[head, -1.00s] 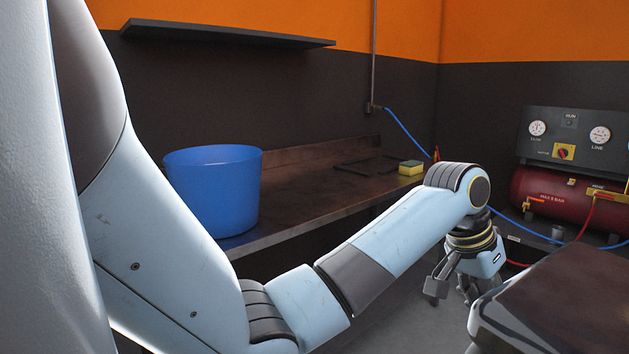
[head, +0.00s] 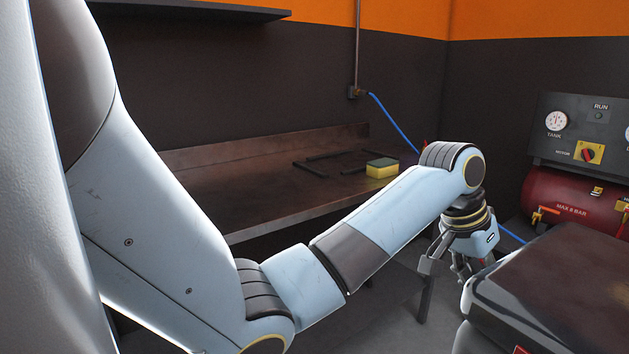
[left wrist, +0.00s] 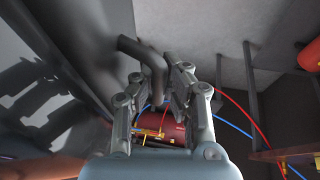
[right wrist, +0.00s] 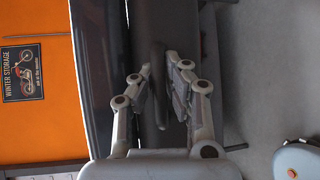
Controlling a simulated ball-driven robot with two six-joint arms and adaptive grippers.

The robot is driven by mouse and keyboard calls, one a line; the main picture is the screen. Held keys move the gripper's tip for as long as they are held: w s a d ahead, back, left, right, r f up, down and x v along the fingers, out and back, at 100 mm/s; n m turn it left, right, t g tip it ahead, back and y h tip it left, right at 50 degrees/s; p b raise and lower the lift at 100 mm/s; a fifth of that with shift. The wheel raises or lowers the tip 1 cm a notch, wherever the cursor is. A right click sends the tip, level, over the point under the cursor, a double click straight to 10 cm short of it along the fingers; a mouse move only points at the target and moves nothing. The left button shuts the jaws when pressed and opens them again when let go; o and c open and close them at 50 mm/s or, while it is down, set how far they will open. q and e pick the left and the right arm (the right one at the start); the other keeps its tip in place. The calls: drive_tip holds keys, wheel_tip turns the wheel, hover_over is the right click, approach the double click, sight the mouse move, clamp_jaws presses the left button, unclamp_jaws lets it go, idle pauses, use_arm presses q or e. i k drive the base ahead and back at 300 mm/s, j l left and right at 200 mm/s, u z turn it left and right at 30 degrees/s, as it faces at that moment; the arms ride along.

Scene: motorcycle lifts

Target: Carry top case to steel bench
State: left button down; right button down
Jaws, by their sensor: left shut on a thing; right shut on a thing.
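The top case (head: 570,275) is a dark, glossy-lidded box at the lower right of the head view, partly cut off by the frame. My left gripper (head: 447,275) is beside its left side in the head view. In the left wrist view my left gripper (left wrist: 158,98) is shut on a dark bent handle (left wrist: 148,58) of the case. My right gripper (right wrist: 160,92) is out of the head view; in the right wrist view it is shut on a dark bar handle (right wrist: 158,58) of the case. The steel bench (head: 235,200) is a brown-topped surface along the back wall.
A black rectangular frame outline (head: 318,168) and a yellow-green sponge (head: 382,168) are on the bench, with bare top to their left. A red compressor (head: 565,200) with gauges stands at the right. A blue hose (head: 392,122) hangs by the wall. A shelf (head: 190,10) is above.

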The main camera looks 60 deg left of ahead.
sight(269, 187)
drive_tip(key=i+z, duration=0.25)
drive_tip(key=i, duration=0.35)
drive_tip(key=i+z, duration=0.25)
drive_tip(key=i, duration=0.35)
drive_tip(key=i+u, duration=0.15)
drive_tip(key=u, duration=3.5)
